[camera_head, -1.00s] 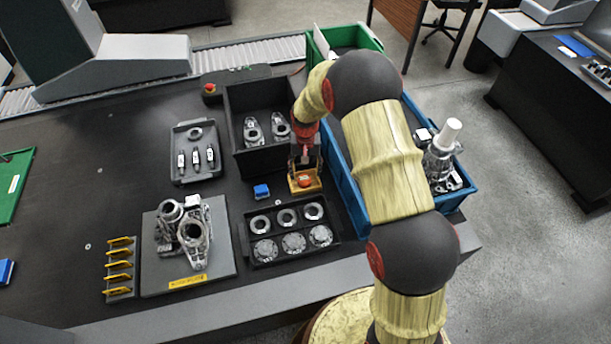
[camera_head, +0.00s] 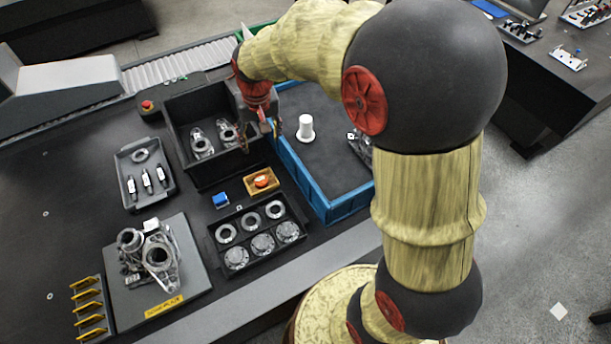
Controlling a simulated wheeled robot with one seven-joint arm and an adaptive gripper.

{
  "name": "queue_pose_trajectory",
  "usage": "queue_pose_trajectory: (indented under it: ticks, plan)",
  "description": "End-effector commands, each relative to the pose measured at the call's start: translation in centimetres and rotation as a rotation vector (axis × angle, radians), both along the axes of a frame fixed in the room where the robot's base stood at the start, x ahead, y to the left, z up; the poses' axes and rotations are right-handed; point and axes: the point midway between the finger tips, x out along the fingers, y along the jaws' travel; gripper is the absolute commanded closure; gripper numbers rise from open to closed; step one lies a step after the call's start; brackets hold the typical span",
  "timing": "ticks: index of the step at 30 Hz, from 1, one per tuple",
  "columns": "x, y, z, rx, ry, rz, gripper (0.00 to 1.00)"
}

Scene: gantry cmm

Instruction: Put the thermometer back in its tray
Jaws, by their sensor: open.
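A small round orange piece (camera_head: 262,181), which may be the thermometer, lies inside a small yellow tray (camera_head: 249,190) on the dark table. I cannot confirm its identity at this size. My gripper (camera_head: 260,134) is open, above and behind the yellow tray, near the right wall of the black bin. Its fingers are apart with nothing visibly held between them. The orange piece and the tray are clear of the fingers.
The black bin (camera_head: 172,128) holds metal parts. A grey tray (camera_head: 129,198) lies left.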

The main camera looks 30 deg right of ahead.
Motion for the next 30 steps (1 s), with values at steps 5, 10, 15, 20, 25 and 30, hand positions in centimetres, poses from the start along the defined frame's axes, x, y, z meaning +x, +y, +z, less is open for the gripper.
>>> queue_pose_trajectory:
  ticks: [5,10,15,20,25,30]
  plan:
    - [-5.6,-0.1,6.1,-0.008,-0.082,0.036,0.42]
    - [-11.2,-0.1,9.9,-0.018,-0.152,0.072,0.42]
    - [-17.0,-0.2,12.1,-0.03,-0.222,0.106,0.42]
    - [-21.7,-0.2,12.8,-0.043,-0.279,0.136,0.42]
    - [-24.6,-0.2,12.7,-0.052,-0.313,0.153,0.42]
    - [-25.4,-0.2,12.5,-0.056,-0.323,0.16,0.42]
